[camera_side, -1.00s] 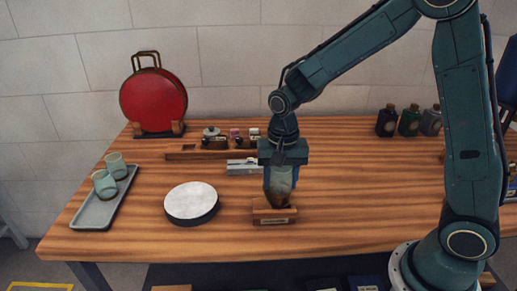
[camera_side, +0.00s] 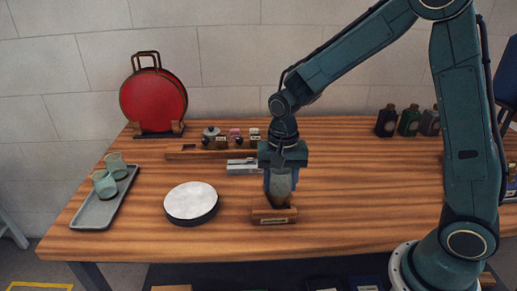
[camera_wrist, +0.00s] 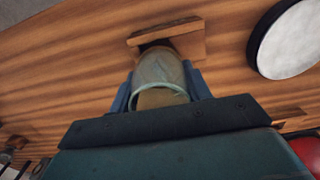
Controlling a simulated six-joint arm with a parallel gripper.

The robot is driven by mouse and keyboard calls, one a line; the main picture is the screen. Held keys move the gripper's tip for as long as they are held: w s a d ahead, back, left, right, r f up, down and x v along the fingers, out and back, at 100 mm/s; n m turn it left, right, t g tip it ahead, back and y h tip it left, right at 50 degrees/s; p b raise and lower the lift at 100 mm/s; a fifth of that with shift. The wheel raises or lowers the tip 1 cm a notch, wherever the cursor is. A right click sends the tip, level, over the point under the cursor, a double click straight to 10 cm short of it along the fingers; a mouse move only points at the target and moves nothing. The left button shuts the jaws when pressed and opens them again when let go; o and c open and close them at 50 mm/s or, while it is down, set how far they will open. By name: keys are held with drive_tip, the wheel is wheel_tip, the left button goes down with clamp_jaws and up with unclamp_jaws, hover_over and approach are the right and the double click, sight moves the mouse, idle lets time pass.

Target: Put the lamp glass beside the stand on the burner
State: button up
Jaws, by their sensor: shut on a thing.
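My gripper (camera_side: 280,188) points down with its jaws closed around the lamp glass (camera_wrist: 160,72), a clear tube whose round rim shows between the blue fingers in the wrist view. In the side view the glass is mostly covered by the fingers. The small wooden stand (camera_side: 274,215), with a pale label on its front, sits directly below and in front of the glass; it also shows in the wrist view (camera_wrist: 180,42). A dark shape shows at the stand by the lower end of the glass. I cannot make out the burner clearly, nor whether the glass touches it.
A round white-topped disc (camera_side: 191,201) lies left of the stand. A grey tray (camera_side: 92,214) at the left holds two greenish glasses. A grey metal piece (camera_side: 240,167) and a wooden rail (camera_side: 192,155) lie behind. A red round object (camera_side: 153,101) and dark bottles (camera_side: 409,121) stand at the back.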

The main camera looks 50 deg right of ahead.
drive_tip(key=shift+f, duration=1.15)
idle(0.9)
drive_tip(key=o, duration=1.1)
drive_tip(key=shift+c, duration=0.2)
drive_tip(key=shift+r, duration=0.1)
wheel_tip(320, 180, up, 14)
drive_tip(key=shift+f, duration=0.2)
idle(0.4)
